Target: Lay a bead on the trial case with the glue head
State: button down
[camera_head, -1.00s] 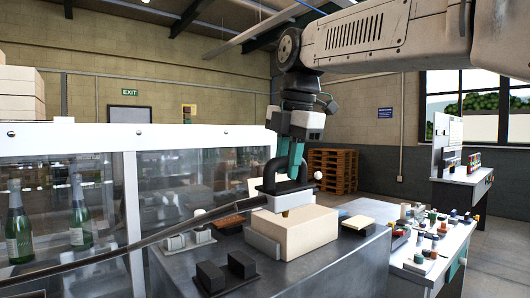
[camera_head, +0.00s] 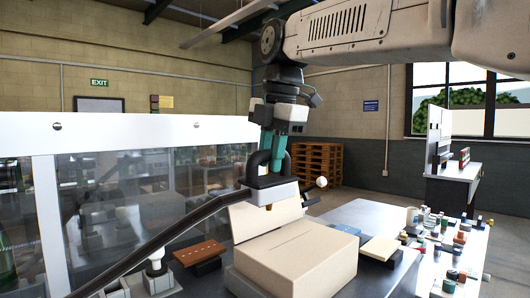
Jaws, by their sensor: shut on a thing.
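My gripper (camera_head: 268,172), with teal fingers, is shut on the black handle of the glue head (camera_head: 270,190). The glue head is a pale block with a small brass nozzle pointing down, and a dark hose runs from it to the lower left. The trial case (camera_head: 296,258) is a tan carton on the grey bench. Its pale flap (camera_head: 252,222) stands raised and tilted at the back. The nozzle overlaps the flap in this view, above the far part of the case. I cannot tell the exact gap. No bead is visible on the case.
An orange-brown pad (camera_head: 199,252) on a dark block lies left of the case. A yellowish pad (camera_head: 380,248) lies right of it. Several small coloured pots (camera_head: 458,240) stand on the right table. A clear-panelled guard (camera_head: 150,185) borders the left side.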

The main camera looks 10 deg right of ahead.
aim_at(270, 178)
jog(key=shift+w+a+f, duration=0.1)
jog(key=shift+a+f, duration=0.05)
jog(key=shift+f, duration=2.75)
